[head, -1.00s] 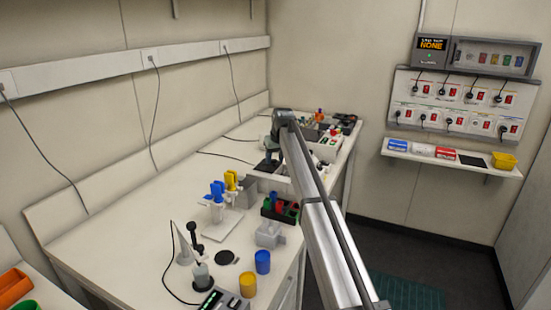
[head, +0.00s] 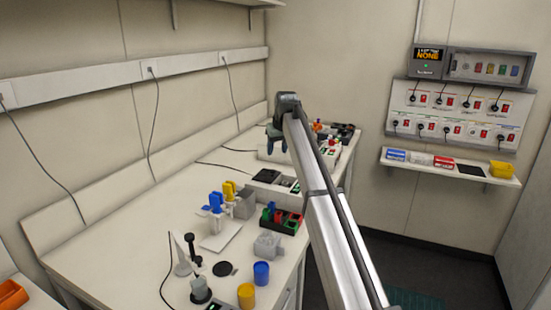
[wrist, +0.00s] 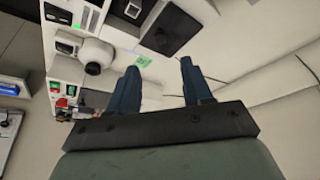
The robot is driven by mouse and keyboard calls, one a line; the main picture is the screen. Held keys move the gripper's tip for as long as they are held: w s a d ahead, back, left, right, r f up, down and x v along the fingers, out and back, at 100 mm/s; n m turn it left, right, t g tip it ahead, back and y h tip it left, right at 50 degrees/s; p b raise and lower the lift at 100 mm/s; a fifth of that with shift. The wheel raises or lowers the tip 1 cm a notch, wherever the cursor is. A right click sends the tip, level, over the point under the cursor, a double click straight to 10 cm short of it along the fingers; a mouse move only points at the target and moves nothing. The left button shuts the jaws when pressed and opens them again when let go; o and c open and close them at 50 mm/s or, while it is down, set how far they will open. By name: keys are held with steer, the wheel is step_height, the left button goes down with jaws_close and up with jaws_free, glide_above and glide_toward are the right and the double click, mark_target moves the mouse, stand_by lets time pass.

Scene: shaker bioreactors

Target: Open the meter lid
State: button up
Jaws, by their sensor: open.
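A low pale unit with a dark top panel and a small green-lit display (head: 270,178) stands on the bench beyond the rack. It may be the meter, but I cannot tell for sure, nor make out its lid. The wrist view shows a dark square panel (wrist: 173,28) on a pale unit, possibly the same one. My gripper (head: 276,146) is raised above the bench near the back wall, apart from the units. In the wrist view my gripper (wrist: 158,76) has its two blue fingers spread with nothing between them.
A red, green and blue rack (head: 280,220), a stand with blue and yellow pipettes (head: 218,240), and blue (head: 261,273) and yellow (head: 246,295) cups stand nearer. A white domed device (wrist: 97,55) shows in the wrist view. The left part of the bench (head: 110,240) is clear.

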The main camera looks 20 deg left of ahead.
steer(key=shift+v, duration=1.5)
